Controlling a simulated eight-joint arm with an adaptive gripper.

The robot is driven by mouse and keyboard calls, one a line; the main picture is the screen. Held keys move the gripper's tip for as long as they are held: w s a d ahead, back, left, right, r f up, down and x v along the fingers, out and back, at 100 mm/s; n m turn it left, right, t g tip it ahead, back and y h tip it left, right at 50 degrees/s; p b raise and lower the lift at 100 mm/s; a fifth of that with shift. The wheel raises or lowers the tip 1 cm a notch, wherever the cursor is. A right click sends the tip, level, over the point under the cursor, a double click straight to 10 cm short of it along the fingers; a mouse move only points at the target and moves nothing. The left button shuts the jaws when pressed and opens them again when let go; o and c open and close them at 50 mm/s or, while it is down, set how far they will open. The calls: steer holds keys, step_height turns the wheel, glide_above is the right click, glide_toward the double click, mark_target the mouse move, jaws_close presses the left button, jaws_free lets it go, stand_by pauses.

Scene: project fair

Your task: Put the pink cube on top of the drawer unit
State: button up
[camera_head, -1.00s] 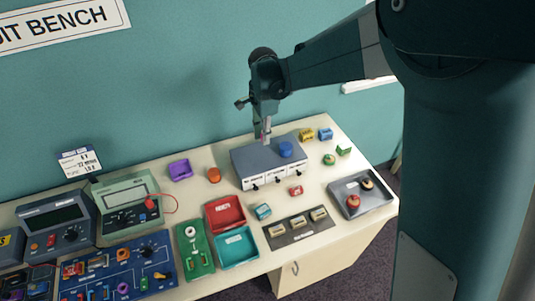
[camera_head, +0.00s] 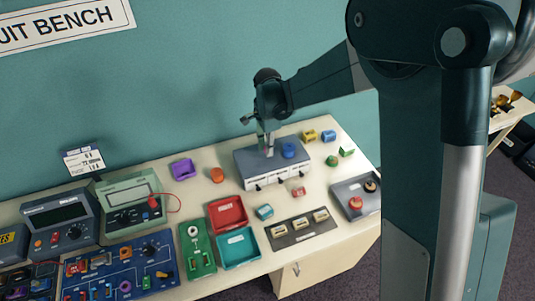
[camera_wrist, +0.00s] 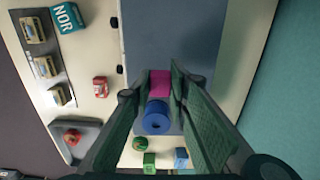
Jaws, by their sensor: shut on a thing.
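The pink cube (camera_wrist: 160,83) is between the fingertips of my gripper (camera_wrist: 161,80) in the wrist view. My gripper is shut on it. In the head view my gripper (camera_head: 268,153) points down at the top of the drawer unit (camera_head: 252,160), and the cube is too small to make out there. The drawer unit has a flat grey top, which also shows in the wrist view (camera_wrist: 175,35), and white drawer fronts with dark knobs. I cannot tell whether the cube touches that top.
A round blue piece (camera_head: 289,151) stands on the unit's top, close beside the cube. It also shows in the wrist view (camera_wrist: 156,119). Yellow (camera_head: 309,136), blue (camera_head: 328,135) and green (camera_head: 347,152) blocks lie right of the unit. A grey tray (camera_head: 343,190) is at the front right.

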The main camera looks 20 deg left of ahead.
steer(key=shift+f, duration=1.8)
steer(key=shift+f, duration=0.2)
steer(key=o, duration=0.6)
steer(key=shift+o, duration=0.2)
steer(key=shift+r, duration=0.25)
step_height(320, 180, up, 12)
steer(key=shift+f, duration=0.1)
